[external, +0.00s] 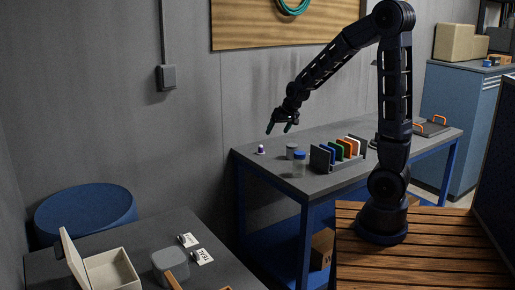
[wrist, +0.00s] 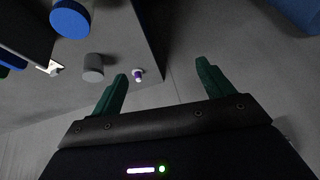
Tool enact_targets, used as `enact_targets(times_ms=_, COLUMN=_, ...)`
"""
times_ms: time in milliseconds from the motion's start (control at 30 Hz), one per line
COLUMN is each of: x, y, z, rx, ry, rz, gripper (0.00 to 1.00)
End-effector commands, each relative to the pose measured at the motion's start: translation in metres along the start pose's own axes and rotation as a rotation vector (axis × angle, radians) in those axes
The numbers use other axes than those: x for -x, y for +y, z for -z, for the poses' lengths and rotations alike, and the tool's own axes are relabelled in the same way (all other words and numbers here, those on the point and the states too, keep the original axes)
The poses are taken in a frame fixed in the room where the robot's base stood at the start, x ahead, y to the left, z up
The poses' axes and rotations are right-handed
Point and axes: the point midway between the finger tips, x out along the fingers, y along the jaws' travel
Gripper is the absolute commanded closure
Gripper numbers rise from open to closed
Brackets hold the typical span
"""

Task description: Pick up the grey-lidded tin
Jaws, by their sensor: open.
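The grey-lidded tin (external: 291,152) stands upright on the dark table, just behind a blue-lidded jar (external: 299,165). In the wrist view the tin (wrist: 93,68) lies to the left of my left finger, outside the jaws. The blue lid (wrist: 70,18) shows above it there. My gripper (external: 279,127) is open, with green fingertips, and hangs above the table's far left end. In the wrist view the gap between my fingers (wrist: 162,72) is empty. A small white and purple item (wrist: 138,76) shows just beside the left fingertip, lower down on the table.
The purple item (external: 261,150) stands near the table's left corner. A rack of coloured panels (external: 338,153) stands right of the jar. A tray with orange handles (external: 431,127) is farther right. A grey wall rises close behind the table.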

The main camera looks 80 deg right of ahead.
Motion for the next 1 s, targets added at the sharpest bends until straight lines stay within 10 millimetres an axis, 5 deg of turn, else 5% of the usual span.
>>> enact_targets(times_ms=300, x=-0.081, y=0.108, z=0.037, rx=-0.166, ry=0.061, rz=-0.159, gripper=0.2)
enact_targets(times_ms=500, x=-0.116, y=0.171, z=0.047, rx=-0.236, ry=0.097, rz=-0.25, gripper=0.2)
enact_targets(times_ms=700, x=-0.13, y=0.202, z=0.049, rx=-0.264, ry=0.116, rz=-0.295, gripper=0.2)
enact_targets(times_ms=1000, x=-0.154, y=0.213, z=0.051, rx=-0.268, ry=0.117, rz=-0.3, gripper=0.2)
